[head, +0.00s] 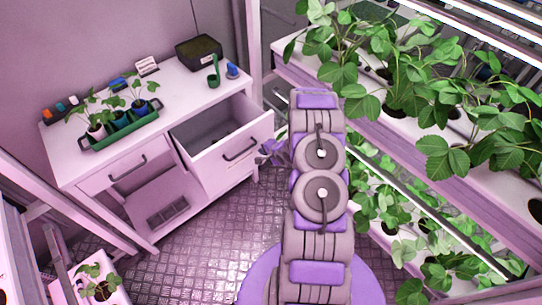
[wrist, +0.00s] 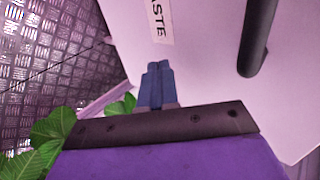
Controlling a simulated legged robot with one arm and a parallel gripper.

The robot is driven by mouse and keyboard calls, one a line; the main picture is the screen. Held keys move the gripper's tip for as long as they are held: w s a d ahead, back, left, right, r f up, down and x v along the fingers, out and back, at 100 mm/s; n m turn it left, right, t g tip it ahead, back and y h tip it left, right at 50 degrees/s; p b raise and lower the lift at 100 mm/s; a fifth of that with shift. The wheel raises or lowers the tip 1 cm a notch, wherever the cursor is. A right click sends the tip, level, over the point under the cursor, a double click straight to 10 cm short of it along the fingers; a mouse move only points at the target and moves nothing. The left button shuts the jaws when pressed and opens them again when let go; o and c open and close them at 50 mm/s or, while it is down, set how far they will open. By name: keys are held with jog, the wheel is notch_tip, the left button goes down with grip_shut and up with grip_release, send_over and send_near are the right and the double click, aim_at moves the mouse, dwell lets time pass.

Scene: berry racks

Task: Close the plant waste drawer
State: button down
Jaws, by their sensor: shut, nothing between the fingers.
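The plant waste drawer (head: 228,160) stands pulled out at the right end of the white workbench in the head view, its inside looking empty. Its white front fills much of the wrist view (wrist: 205,60), with a label (wrist: 160,20) reading "ASTE" and a dark bar handle (wrist: 258,38). My gripper (head: 268,150) is just right of the drawer front in the head view, partly hidden by my arm. In the wrist view its blue fingers (wrist: 157,80) are together and empty, in front of the panel below the label. I cannot tell whether they touch it.
A closed drawer (head: 126,172) is at the bench's left. On top are a green tray of seedlings (head: 120,128), a black bin (head: 199,52) and a green tool (head: 213,72).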

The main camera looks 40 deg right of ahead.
jog(key=shift+w+a, duration=0.15)
jog(key=shift+w, duration=0.7)
jog(key=shift+d, duration=0.3)
